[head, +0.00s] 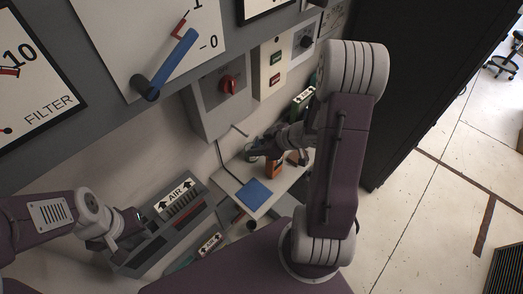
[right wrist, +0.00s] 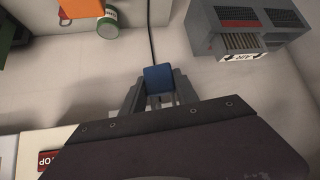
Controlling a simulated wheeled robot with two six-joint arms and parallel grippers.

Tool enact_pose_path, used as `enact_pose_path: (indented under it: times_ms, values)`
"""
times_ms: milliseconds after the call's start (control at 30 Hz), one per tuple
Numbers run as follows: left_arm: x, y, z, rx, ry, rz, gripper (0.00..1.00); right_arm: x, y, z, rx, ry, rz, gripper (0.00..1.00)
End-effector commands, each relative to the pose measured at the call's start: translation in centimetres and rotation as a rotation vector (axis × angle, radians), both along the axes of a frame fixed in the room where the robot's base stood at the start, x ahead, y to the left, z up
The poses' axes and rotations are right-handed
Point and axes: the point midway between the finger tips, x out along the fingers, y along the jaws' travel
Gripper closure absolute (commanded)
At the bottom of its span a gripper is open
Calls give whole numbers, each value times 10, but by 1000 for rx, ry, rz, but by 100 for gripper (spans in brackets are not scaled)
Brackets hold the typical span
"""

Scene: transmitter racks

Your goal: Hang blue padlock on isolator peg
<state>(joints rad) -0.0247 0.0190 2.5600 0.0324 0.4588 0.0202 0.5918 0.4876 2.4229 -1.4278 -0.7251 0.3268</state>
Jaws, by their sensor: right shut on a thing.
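The blue padlock (right wrist: 158,78) shows as a blue block between the fingertips of my right gripper (right wrist: 158,90), which is shut on it. Its shackle cannot be made out. In the head view my right gripper (head: 262,148) is above the small table, below and right of the isolator box (head: 222,97) with its red knob (head: 229,85). A thin peg (head: 239,131) sticks out under that box, apart from the gripper. My left gripper (head: 132,222) is at the grey AIR unit; its fingers are too dark to tell open or shut.
A small white table (head: 228,181) carries a flat blue square (head: 255,193) and an orange thing (head: 298,158). An orange thing (right wrist: 80,8) and a green can (right wrist: 108,27) show in the right wrist view. The grey AIR unit (head: 165,230) stands at lower left.

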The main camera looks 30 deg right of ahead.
Motion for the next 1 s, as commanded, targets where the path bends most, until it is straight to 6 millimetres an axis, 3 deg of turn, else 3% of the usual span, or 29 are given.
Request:
enact_pose_path:
  times_ms: [633, 1000]
  values:
    - [0, 0, -11, 0, 0, 0, 64, 45, 17, -5, 0, -1, 2, 100]
    - [0, 0, -11, 0, 0, 0, 64, 56, 20, -18, 1, 1, 0, 100]
